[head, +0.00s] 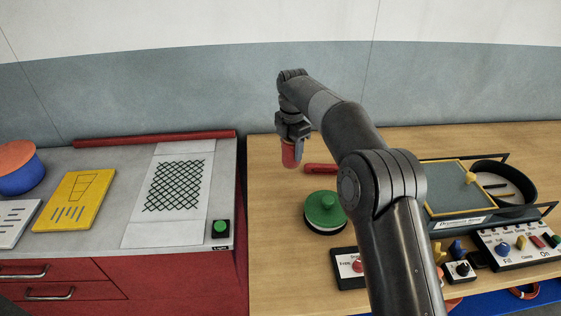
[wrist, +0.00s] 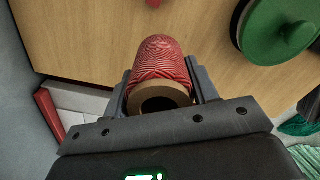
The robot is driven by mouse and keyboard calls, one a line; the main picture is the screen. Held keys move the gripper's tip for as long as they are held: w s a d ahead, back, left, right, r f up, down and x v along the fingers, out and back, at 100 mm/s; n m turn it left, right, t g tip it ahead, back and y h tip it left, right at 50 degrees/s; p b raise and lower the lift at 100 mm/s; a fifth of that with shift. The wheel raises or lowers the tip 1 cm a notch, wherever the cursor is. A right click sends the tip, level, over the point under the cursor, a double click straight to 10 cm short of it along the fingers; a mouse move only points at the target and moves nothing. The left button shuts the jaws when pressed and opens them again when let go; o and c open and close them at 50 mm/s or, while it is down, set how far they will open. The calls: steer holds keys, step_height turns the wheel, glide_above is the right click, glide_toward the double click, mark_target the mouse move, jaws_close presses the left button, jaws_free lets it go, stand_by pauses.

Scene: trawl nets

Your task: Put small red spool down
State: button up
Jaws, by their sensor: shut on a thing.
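The small red spool (head: 291,155) hangs upright below my gripper (head: 291,136) in the head view, over the left part of the wooden table. In the wrist view the spool (wrist: 160,70) shows red wound thread and a tan core end with a dark hole. My gripper (wrist: 162,90) is shut on it, one finger on each side. The spool appears above the tabletop, but its exact height is hard to tell.
A green round lid with a knob (head: 325,212) and a red object (head: 321,169) lie near the spool on the wooden table (head: 275,250). A tray with a black round pan (head: 503,183) and switch boxes (head: 518,245) stand right. A grey-topped red cabinet (head: 100,220) stands left.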

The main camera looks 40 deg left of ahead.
steer(key=shift+s+a+f, duration=0.2)
steer(key=shift+a+f, duration=0.35)
steer(key=shift+f, duration=0.45)
steer(key=shift+s+a+f, duration=0.2)
steer(key=shift+a+f, duration=0.35)
steer(key=shift+f, duration=0.45)
steer(key=shift+s+a+f, duration=0.2)
steer(key=shift+a+f, duration=0.35)
steer(key=shift+f, duration=0.45)
steer(key=shift+f, duration=0.15)
steer(key=o, duration=1)
step_height(320, 180, up, 12)
steer(key=shift+r, duration=0.15)
